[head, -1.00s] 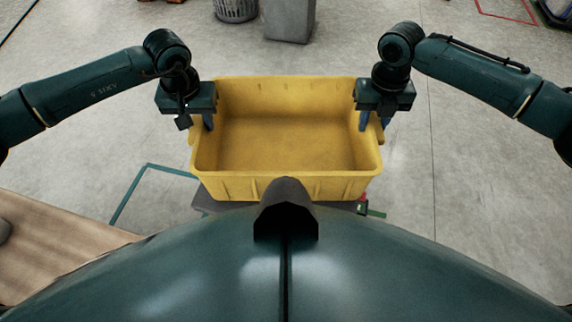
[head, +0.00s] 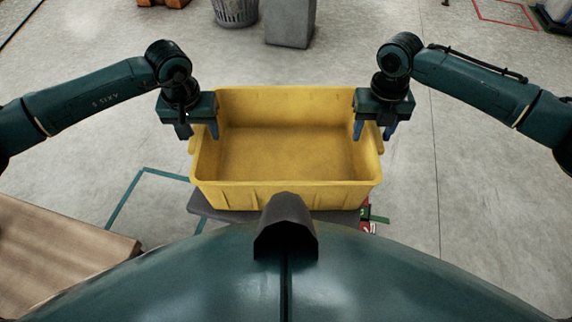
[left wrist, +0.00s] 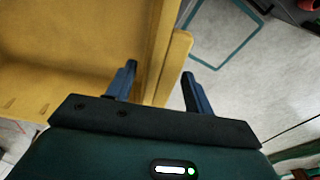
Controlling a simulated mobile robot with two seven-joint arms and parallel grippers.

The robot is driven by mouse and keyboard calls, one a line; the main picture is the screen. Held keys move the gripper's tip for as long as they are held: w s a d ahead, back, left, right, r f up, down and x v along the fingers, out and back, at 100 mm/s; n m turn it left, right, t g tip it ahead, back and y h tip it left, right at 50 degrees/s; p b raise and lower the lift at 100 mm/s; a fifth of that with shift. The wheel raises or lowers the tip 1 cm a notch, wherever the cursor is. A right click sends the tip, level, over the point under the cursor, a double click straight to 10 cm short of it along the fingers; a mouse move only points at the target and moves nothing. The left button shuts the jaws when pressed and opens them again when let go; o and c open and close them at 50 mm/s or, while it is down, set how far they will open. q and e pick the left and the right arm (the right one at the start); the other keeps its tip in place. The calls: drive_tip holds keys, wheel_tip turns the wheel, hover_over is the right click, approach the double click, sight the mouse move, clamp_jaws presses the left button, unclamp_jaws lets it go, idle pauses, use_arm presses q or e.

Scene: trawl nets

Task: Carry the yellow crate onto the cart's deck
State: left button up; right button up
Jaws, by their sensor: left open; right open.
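The yellow crate (head: 285,195) is open-topped and looks empty. It sits level over a dark grey flat surface (head: 228,214), perhaps the cart's deck; only its near edge shows, the rest being hidden by the crate. My left gripper (head: 198,131) is open at the crate's left wall. In the left wrist view my left gripper (left wrist: 158,88) has one finger on the inner side of the crate wall (left wrist: 155,50) and one outside its side ledge, with a gap. My right gripper (head: 374,131) is open at the right wall, its fingers pointing down.
A brown table or board (head: 60,260) lies at the lower left. A small red and green item (head: 370,217) shows by the crate's near right corner. A grey block (head: 290,22) and a grey basket (head: 235,10) stand beyond.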

drive_tip(key=shift+r, duration=0.15)
use_arm(q)
wheel_tip(320, 180, up, 12)
drive_tip(key=s, duration=0.1)
drive_tip(key=shift+s, duration=0.2)
use_arm(e)
wheel_tip(320, 180, up, 12)
idle(0.4)
idle(0.4)
